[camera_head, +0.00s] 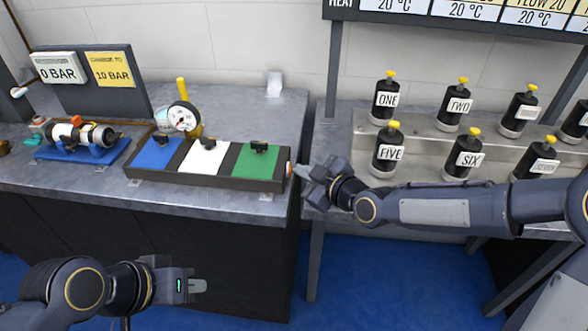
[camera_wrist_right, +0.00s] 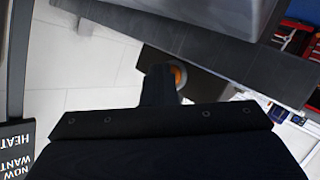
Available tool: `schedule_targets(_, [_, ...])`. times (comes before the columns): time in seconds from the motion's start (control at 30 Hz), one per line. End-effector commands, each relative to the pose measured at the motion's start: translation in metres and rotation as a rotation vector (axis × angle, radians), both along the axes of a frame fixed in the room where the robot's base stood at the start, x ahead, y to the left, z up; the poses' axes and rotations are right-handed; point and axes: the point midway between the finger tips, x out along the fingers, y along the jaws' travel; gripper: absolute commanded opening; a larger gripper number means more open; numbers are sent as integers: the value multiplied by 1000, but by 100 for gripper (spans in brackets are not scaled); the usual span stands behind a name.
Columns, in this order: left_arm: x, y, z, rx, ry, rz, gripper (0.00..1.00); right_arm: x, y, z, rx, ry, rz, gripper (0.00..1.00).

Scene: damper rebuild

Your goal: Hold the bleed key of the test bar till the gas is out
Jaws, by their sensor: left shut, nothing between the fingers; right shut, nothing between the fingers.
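The test bar (camera_head: 225,183) lies along the bench's front edge, a dark bar with blue, white and green panels. In the right wrist view an orange ring (camera_wrist_right: 179,76), seemingly the same key, shows just past my fingers. My right gripper (camera_head: 303,171) is shut and empty, its tips at or just beside the key; I cannot tell whether they touch. A round dial gauge (camera_head: 183,117) stands behind the bar. My left gripper (camera_head: 198,286) is shut and empty, low in front of the bench.
A sign (camera_head: 58,69) reads 0 BAR, beside a yellow card (camera_head: 111,69) reading CHARGE TO 10 BAR. A damper-like assembly sits on a blue stand (camera_head: 88,151) at left. Several black bottles with yellow tops, such as ONE (camera_head: 386,99), stand on the right shelf. Blue floor lies between the benches.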

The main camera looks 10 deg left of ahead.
Motion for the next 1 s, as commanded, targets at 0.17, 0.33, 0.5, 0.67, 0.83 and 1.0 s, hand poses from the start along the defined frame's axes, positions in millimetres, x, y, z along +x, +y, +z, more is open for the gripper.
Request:
schedule_targets(0.17, [0,0,-1,0,0,0,0,0,-3,0,1,-1,0,0])
schedule_targets(0.33, [0,0,-3,0,0,0,0,0,-12,0,0,0,0,0])
schedule_targets(0.5, [0,0,-3,0,0,0,0,0,-18,0,0,1,1,0])
schedule_targets(0.67, [0,0,-3,0,0,0,0,0,-18,0,1,0,1,0])
schedule_targets(0.83, [0,0,-2,0,0,0,0,0,-23,1,0,1,-2,0])
schedule_targets(1.0, [0,0,3,0,0,0,0,1,-40,1,1,2,-4,0])
